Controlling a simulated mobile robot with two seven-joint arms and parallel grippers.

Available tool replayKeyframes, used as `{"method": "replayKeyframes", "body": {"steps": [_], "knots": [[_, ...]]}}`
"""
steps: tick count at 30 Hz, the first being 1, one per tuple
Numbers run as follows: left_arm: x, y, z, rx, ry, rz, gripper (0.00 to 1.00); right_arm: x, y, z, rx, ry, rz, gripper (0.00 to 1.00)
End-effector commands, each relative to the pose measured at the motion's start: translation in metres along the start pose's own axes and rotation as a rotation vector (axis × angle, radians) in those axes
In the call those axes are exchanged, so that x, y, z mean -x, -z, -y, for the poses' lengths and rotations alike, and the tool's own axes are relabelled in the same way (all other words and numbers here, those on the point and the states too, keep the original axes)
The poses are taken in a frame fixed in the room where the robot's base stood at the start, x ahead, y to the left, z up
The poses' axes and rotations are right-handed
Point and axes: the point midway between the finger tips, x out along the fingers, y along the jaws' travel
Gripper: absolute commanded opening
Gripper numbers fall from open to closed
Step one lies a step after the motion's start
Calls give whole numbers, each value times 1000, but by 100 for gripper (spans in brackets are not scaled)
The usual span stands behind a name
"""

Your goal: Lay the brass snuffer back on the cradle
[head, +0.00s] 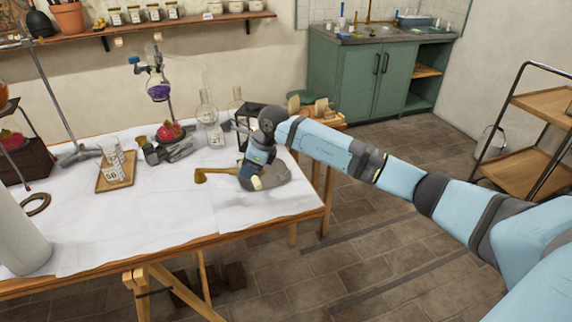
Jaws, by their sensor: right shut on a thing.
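The brass snuffer (213,173) is in my right gripper (250,180), low over the right part of the white-topped table. Its flared end points left, clear of the fingers. The rest of it is partly hidden by the gripper, which is shut on it. A grey, rounded, stone-like piece (285,173) lies on the table just behind and right of the gripper. I cannot tell whether it is the cradle, or whether the snuffer touches it. My left gripper is not in view.
The table (170,215) has bare room left and in front of the gripper. Glass flasks (207,105) stand behind it. A wooden tray (101,187) with glass beakers and a white cylinder (20,240) are at left. A wooden shelf cart (535,145) stands at far right.

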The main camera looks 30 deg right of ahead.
Motion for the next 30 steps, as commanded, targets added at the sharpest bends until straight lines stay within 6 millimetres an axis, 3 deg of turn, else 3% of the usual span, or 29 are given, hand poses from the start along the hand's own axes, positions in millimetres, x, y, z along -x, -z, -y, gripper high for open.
{"method": "replayKeyframes", "body": {"steps": [6, 12, 18, 30], "knots": [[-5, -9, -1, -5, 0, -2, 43, -1, 49, 49, -550, 277, 1, 0], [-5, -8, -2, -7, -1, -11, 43, 7, 88, 80, -897, 455, 0, 0], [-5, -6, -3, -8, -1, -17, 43, 10, 104, 90, -1021, 517, 1, 0], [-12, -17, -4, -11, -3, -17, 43, -8, 113, 90, -1024, 518, 2, 0]]}}
